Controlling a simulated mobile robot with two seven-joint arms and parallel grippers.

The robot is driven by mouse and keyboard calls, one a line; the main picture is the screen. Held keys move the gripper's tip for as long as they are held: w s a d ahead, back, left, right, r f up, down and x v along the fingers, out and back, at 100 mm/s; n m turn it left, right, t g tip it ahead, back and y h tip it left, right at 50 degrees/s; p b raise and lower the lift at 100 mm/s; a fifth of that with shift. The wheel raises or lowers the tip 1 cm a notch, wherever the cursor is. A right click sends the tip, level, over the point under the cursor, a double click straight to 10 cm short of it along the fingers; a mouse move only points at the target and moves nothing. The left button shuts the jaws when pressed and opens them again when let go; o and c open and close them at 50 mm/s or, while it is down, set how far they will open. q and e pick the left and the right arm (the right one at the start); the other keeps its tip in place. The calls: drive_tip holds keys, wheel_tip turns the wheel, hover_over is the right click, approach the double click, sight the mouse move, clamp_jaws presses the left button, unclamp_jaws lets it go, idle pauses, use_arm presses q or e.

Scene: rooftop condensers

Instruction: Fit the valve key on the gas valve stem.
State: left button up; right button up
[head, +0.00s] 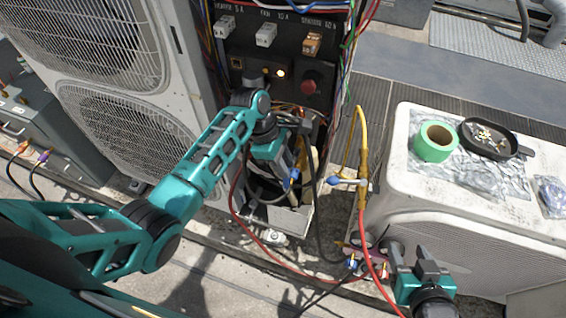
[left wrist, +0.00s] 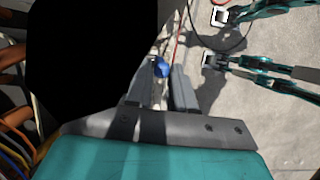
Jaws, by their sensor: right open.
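My left gripper (head: 287,165) reaches down into the open lower part of the electrical cabinet. A small blue part (head: 292,178), perhaps the valve key's handle, is at its fingertips. The left wrist view shows the blue part (left wrist: 161,67) between the two grey fingers (left wrist: 160,85); I cannot tell whether they grip it. My right gripper (head: 420,258) is open at the side of the white condenser, close to the brass valve fittings (head: 372,250). The gas valve stem is too small to pick out among these fittings and hoses.
The white condenser (head: 470,215) carries green tape (head: 435,141), a black dish (head: 490,138) and foil. Yellow (head: 360,140) and red (head: 262,245) hoses run between cabinet and condenser. Loose wires hang around the cabinet (head: 270,60). A large fan unit (head: 115,90) stands left.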

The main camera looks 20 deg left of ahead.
use_arm(q)
drive_tip(key=o, duration=0.4)
drive_tip(key=shift+o, duration=0.2)
drive_tip(key=v, duration=1.3)
drive_tip(key=shift+d+f, duration=0.1)
drive_tip(key=s+a+f+m+t+y, duration=0.1)
drive_tip(key=s+f+m+t, duration=0.2)
drive_tip(key=f+m, duration=0.25)
drive_tip(key=s+f+m+t+y, duration=0.1)
drive_tip(key=s+f+m+t, duration=0.2)
drive_tip(key=f, duration=0.4)
drive_tip(key=s+r+m+t, duration=0.1)
drive_tip(key=s+m+t, duration=0.3)
drive_tip(key=s+m, duration=0.4)
drive_tip(key=d+m, duration=0.1)
drive_tip(key=m, duration=0.2)
drive_tip(key=shift+m+t, duration=0.35)
drive_tip(key=shift+t, duration=0.05)
